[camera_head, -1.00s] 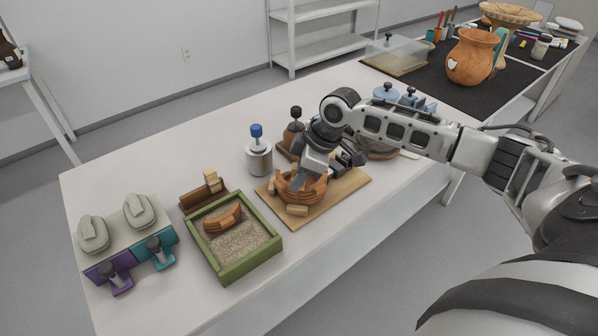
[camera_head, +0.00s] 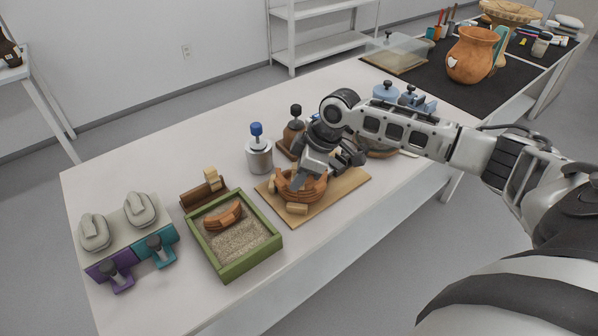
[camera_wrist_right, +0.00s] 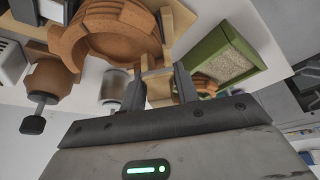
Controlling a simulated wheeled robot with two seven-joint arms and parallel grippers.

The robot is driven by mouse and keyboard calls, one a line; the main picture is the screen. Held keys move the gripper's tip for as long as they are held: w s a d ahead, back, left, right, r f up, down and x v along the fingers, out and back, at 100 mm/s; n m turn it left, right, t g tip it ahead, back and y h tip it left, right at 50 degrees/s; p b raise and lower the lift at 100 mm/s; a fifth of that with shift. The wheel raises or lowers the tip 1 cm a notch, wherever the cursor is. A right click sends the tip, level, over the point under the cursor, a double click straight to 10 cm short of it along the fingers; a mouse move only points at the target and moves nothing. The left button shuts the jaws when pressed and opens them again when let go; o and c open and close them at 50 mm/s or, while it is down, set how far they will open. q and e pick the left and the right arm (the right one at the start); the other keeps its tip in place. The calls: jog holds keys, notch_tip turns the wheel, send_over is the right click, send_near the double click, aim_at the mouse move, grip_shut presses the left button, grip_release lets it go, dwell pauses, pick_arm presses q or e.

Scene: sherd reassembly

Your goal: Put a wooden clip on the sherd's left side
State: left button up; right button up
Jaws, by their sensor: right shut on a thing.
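The brown clay bowl (camera_head: 303,190) stands on a wooden board (camera_head: 345,192). My right gripper (camera_head: 297,180) is over the bowl's left part, its fingertips partly hidden by the hand. In the right wrist view, the right gripper (camera_wrist_right: 160,88) is shut on a pale wooden clip (camera_wrist_right: 155,72) beside the bowl's rim (camera_wrist_right: 115,30). I cannot tell whether that clip grips the wall. Another wooden clip (camera_head: 297,209) sits at the bowl's front. Which part of the bowl is the sherd is unclear. My left gripper is out of view.
A green sand tray (camera_head: 239,266) holding a curved brown sherd (camera_head: 222,214) stands to the left. Behind it is a brown rack (camera_head: 203,198) with a pale wooden piece (camera_head: 211,178). A blue-topped metal jar (camera_head: 259,155) stands close behind the board.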

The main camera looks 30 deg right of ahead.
jog(key=shift+f, duration=0.45)
dwell(0.6)
jog(key=o, duration=0.8)
jog(key=shift+c, duration=0.2)
jog(key=shift+r+p, duration=1.25)
jog(key=shift+p, duration=0.2)
jog(key=shift+r+p, duration=0.7)
jog(key=shift+r, duration=0.3)
